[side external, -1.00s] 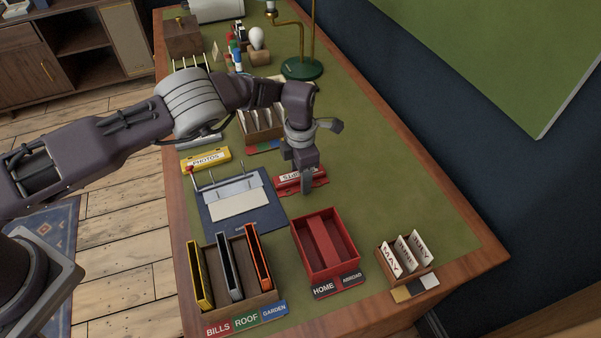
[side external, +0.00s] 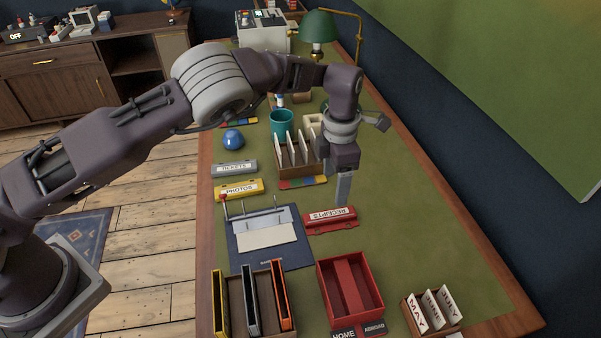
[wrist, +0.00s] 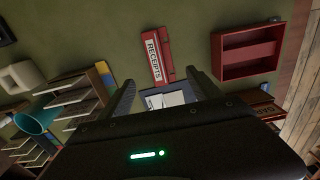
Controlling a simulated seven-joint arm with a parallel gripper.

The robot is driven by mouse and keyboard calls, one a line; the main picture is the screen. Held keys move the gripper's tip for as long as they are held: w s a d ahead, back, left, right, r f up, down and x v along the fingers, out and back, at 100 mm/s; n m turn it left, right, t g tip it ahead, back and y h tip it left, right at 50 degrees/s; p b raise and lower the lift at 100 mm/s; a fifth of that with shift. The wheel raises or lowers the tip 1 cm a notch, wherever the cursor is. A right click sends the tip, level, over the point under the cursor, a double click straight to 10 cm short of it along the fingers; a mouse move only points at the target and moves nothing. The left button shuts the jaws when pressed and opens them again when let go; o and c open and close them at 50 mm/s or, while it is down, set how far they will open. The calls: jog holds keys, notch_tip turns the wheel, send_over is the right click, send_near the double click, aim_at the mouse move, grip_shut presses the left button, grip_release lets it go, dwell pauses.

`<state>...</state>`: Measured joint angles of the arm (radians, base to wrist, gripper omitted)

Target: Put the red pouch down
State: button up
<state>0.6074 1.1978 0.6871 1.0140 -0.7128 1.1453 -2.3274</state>
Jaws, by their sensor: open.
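The red pouch (side external: 330,219), labelled RECEIPTS, lies flat on the green desk top, right of the blue folder (side external: 263,237) with a pale sheet. The pouch also shows in the wrist view (wrist: 158,54), whole and clear of the fingers. My gripper (side external: 343,195) points down just behind the pouch's far edge in the side view. In the wrist view my gripper (wrist: 162,88) has its two fingers apart with nothing held between them. The exact height of the fingertips is hard to tell.
A red divided tray (side external: 376,303) stands in front of the pouch, beside the rack of binders (side external: 238,300). A yellow PHOTOS pouch (side external: 239,189) and grey TICKETS pouch (side external: 234,168) lie left. A card rack (side external: 297,168) stands behind.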

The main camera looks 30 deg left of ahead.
jog(key=s+a+r+m+t+h, duration=0.1)
jog(key=s+a+r+m, duration=0.2)
jog(key=r, duration=0.6)
jog(key=s+a+r+m+h, duration=0.1)
jog(key=a+r+m, duration=0.1)
jog(key=a+r, duration=0.45)
jog(key=s+a+r+m+t, duration=0.1)
jog(key=s+a+r+m, duration=0.2)
jog(key=s+r+m, duration=0.55)
jog(key=s+a+m+t+y, duration=0.1)
jog(key=s+a+m, duration=0.1)
jog(key=s+m, duration=0.4)
jog(key=s+a+r+m+t+y, duration=0.1)
jog(key=s+m, duration=0.6)
jog(key=s, duration=1)
jog(key=a+t, duration=0.1)
jog(key=a, duration=0.1)
jog(key=shift+a+r+t, duration=0.25)
jog(key=shift+a+t, duration=0.05)
jog(key=shift+a, duration=0.05)
